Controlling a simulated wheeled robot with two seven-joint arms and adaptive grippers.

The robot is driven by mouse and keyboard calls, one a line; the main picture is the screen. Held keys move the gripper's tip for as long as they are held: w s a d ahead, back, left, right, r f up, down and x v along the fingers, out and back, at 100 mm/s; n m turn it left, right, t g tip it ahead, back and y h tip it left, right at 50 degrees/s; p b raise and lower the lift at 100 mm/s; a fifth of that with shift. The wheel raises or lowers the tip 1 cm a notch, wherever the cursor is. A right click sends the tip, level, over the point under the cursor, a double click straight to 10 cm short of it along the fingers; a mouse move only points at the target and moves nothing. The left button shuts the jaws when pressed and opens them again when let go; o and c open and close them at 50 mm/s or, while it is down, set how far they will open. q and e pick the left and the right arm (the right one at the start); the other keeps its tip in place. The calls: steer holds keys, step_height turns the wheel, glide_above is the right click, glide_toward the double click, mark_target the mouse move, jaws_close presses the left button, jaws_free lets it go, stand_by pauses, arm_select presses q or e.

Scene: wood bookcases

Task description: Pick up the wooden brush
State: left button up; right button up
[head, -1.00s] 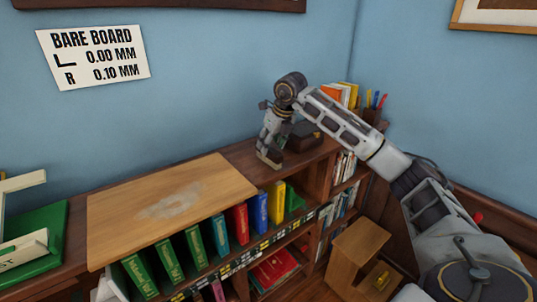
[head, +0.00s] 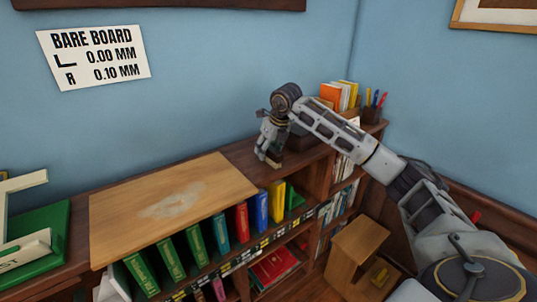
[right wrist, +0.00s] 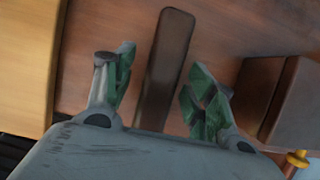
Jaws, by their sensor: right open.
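A long, dark brown piece with rounded ends, which looks like the wooden brush (right wrist: 167,58), lies on the wooden bookcase top in the right wrist view. My right gripper (right wrist: 160,98) is open, with one green-padded finger on each side of the brush's near part. No grip on it shows, and its near end is hidden behind the gripper body. In the head view my right gripper (head: 268,158) points down over the bookcase top, and I cannot make out the brush there. My left gripper is not in view.
A dark box (right wrist: 298,105) stands to the right of the brush in the right wrist view. A pale wooden board (head: 165,205) lies to the left on the bookcase. Orange and yellow books (head: 340,96) and a pen cup (head: 372,113) stand behind my right arm.

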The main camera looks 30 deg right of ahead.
steer(key=shift+f, duration=0.25)
stand_by(0.4)
steer(key=shift+c, duration=0.2)
steer(key=c, duration=1.1)
steer(key=shift+r, duration=0.1)
steer(key=shift+r+b, duration=0.55)
steer(key=shift+r, duration=4.6)
